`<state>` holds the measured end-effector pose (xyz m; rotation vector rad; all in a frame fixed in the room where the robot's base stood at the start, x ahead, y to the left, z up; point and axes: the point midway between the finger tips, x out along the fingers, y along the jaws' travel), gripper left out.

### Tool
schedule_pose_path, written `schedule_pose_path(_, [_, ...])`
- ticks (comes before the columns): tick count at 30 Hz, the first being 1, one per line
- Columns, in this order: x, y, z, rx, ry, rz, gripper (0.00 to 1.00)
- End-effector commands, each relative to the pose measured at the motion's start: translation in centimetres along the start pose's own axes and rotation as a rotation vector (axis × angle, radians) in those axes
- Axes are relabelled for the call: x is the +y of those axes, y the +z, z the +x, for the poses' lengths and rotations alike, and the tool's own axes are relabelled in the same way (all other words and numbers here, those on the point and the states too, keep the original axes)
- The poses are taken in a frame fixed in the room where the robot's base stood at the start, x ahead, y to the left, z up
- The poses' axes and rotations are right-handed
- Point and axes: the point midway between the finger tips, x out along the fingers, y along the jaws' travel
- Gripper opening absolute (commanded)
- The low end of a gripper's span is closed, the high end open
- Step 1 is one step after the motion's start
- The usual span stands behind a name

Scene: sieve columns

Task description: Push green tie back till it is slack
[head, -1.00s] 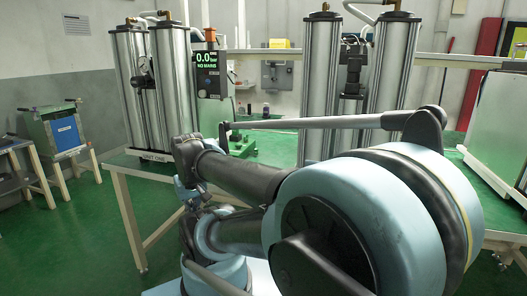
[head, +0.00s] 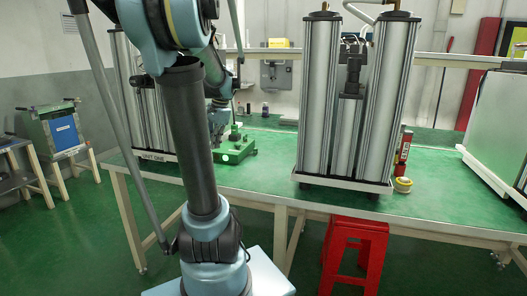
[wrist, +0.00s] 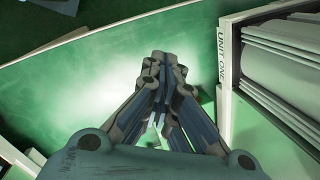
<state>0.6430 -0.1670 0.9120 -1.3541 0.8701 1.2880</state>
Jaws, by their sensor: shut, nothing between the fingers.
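I cannot pick out a green tie in either view. My gripper (wrist: 162,65) is shut and empty in the wrist view, its fingers together above the green table top (wrist: 80,95). It is just beside the base labelled UNIT ONE (wrist: 222,50), which carries a bank of metal columns (wrist: 285,70). In the head view UNIT ONE (head: 157,156) stands at the left of the table, largely behind my arm. A green fixture (head: 238,152) sits on the table to the right of it. My arm partly covers that fixture.
A second pair of tall metal columns (head: 320,100) stands on the table at centre right. A red stool (head: 354,250) is under the front edge. The table between the units is largely clear.

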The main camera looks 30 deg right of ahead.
Motion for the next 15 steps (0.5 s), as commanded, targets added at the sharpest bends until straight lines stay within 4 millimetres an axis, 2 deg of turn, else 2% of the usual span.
schedule_pose_path(1, [-0.7,-2.2,-0.4,-0.005,-0.006,0.073,0.0])
schedule_pose_path(6, [-2.2,-8.8,-1.2,-0.033,-0.026,0.316,0.0])
schedule_pose_path(10, [-2.6,-14.2,-1.6,-0.054,-0.041,0.5,0.0])
schedule_pose_path(15, [-2.1,-21.5,-1.7,-0.087,-0.062,0.738,0.0])
